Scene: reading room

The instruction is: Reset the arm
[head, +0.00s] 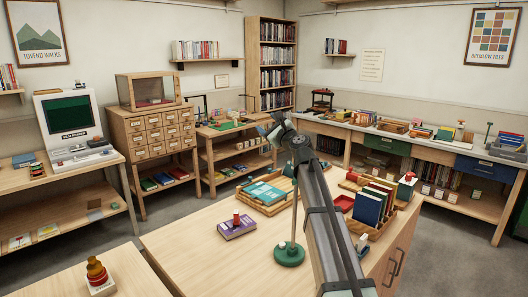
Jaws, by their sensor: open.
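My arm reaches up from the bottom right over the central wooden counter (190,245). My gripper (265,130) is at its far upper end, above the back of the counter and pointing away to the left. It is small in view and partly hidden by my own wrist. It is open, and I see nothing held in it. It appears apart from the things on the counter.
A green-based stand (289,254) rises close beside my arm. A purple book (237,228) with a red object on top lies left of it. A wooden tray (247,198) is behind, and upright blue books (369,207) stand right. The counter's left front is clear.

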